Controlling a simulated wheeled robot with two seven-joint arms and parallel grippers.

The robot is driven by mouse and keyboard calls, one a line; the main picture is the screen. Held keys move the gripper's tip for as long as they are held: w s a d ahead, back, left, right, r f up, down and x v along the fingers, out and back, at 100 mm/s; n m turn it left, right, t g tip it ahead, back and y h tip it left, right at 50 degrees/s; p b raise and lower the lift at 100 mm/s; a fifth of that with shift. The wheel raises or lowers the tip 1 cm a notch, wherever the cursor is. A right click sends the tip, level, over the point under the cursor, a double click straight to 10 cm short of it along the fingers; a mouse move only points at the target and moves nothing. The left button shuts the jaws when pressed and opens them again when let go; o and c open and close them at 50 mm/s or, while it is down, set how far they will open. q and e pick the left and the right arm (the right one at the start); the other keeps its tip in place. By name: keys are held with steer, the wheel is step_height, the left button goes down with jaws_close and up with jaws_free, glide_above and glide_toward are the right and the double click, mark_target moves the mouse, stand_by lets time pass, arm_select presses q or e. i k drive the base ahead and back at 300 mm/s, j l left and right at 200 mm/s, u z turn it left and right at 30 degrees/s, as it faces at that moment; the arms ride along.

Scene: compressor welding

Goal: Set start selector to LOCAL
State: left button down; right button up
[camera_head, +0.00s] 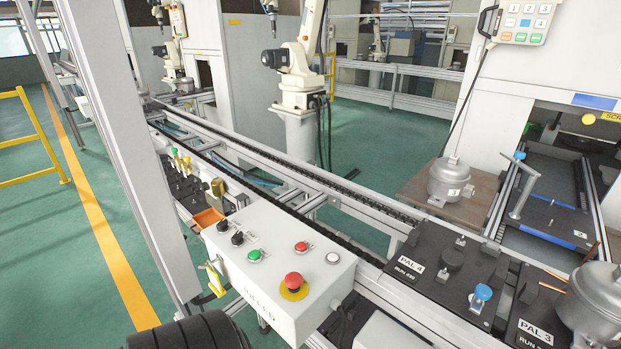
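A white control box (285,275) stands beside the conveyor, in the lower middle of the head view. On its sloped top, near the left corner, are two black selector knobs, an upper one (222,226) and a lower one (237,239). The small print beside them is too small to read, so I cannot tell which is the start selector or where either points. Neither of my grippers shows in the view, and nothing touches the knobs.
The box also carries a green button (254,256), a red button (301,246), a white button (332,257) and a red emergency stop (293,280). An orange tray (207,219) sits behind it. A black pallet (440,270) lies right. A grey post (130,150) rises left.

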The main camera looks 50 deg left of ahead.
mark_target(238, 239)
steer(key=u, duration=2.25)
